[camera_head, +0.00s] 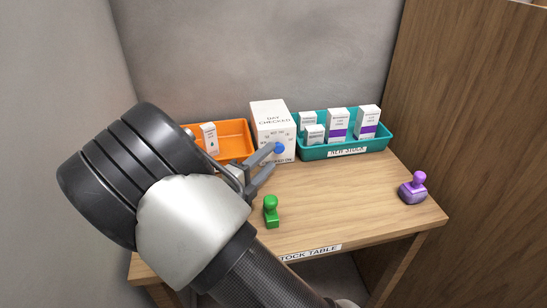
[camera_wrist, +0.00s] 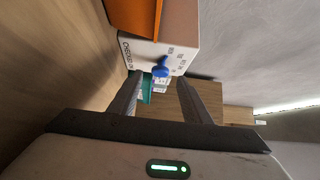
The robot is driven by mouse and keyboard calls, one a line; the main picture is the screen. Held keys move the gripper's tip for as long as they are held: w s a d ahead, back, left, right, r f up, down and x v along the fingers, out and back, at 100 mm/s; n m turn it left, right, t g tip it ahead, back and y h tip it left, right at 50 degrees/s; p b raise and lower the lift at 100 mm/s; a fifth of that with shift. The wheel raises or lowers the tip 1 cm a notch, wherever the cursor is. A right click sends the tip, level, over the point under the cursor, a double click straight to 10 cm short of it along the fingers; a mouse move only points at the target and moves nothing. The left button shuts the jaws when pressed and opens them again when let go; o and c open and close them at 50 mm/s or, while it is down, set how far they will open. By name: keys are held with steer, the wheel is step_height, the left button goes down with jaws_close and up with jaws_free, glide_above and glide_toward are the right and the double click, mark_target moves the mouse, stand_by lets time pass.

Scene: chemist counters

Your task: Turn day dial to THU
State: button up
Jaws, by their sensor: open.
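The day dial box is a white upright box (camera_head: 270,120) with dark print, standing at the back middle of the table. Its blue dial knob (camera_head: 280,148) sits on the front face; the day it points to is too small to read. In the wrist view the blue knob (camera_wrist: 161,67) shows on the white box (camera_wrist: 185,35), ahead of and between the fingers. My gripper (camera_head: 265,170) is open in front of the box, with its fingers close to the knob. In the wrist view my gripper (camera_wrist: 160,88) has nothing between its fingertips that I can see it touching.
An orange tray (camera_head: 235,128) with a small white carton stands left of the box. A teal tray (camera_head: 345,146) labelled NEW STOCK holds several cartons at right. A green stamp (camera_head: 271,212) stands near the front, a purple stamp (camera_head: 413,188) at right. A wooden panel (camera_head: 470,130) bounds the right.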

mark_target(277, 149)
steer(key=shift+x, duration=1.8)
steer(key=c, duration=1)
steer(key=shift+r, duration=0.15)
